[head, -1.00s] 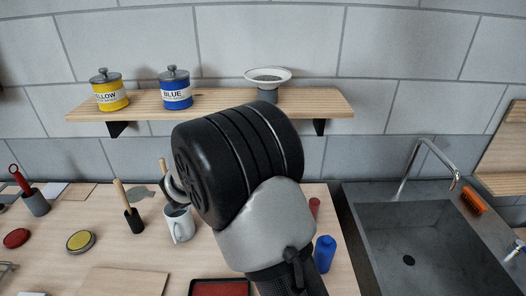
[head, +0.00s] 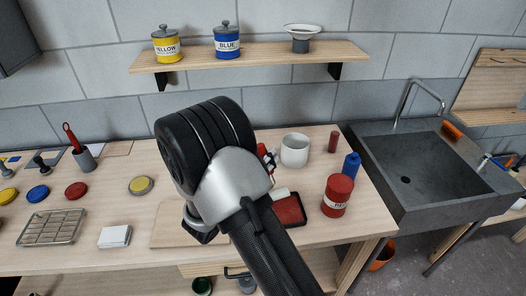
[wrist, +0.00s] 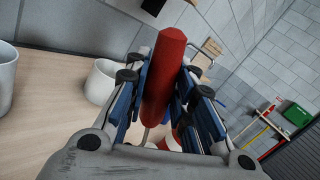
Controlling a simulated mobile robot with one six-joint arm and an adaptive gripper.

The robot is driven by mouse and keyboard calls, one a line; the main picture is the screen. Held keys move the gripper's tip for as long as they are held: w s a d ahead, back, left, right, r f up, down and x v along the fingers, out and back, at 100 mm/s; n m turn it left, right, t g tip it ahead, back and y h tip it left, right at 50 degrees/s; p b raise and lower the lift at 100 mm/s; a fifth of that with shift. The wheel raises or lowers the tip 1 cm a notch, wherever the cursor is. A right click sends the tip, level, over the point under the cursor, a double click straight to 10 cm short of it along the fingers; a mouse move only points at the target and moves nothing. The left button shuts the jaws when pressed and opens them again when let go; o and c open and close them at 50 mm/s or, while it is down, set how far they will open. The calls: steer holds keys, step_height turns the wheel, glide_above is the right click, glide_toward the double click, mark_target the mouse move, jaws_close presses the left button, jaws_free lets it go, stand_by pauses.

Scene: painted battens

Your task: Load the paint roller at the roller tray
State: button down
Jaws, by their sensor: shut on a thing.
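My gripper (wrist: 168,100) is shut on the red handle of the paint roller (wrist: 163,75), between its blue pads. In the head view my wrist covers most of the gripper, and only a little of the red handle (head: 262,150) shows beside it. The roller's white sleeve (head: 281,193) appears at the far edge of the roller tray (head: 291,213), which is dark with red in it. I cannot tell whether the sleeve touches the tray. The tray's left part is hidden behind my arm.
A red paint can (head: 337,196) stands right of the tray. A white mug (head: 295,150), a blue bottle (head: 351,165) and a small red cylinder (head: 333,142) stand behind. A wooden board (head: 176,232) lies left. The sink (head: 425,165) is right.

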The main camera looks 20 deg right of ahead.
steer(key=shift+w+d+f+b, duration=0.1)
steer(key=shift+d+f+b, duration=0.1)
steer(key=shift+f+b, duration=0.35)
step_height(320, 180, down, 5)
steer(key=b, duration=0.4)
steer(key=shift+f+b, duration=0.3)
steer(key=shift+f, duration=0.45)
stand_by(1.6)
steer(key=shift+r, duration=0.1)
step_height(320, 180, up, 7)
steer(key=p, duration=0.6)
steer(key=shift+a, duration=0.1)
stand_by(0.6)
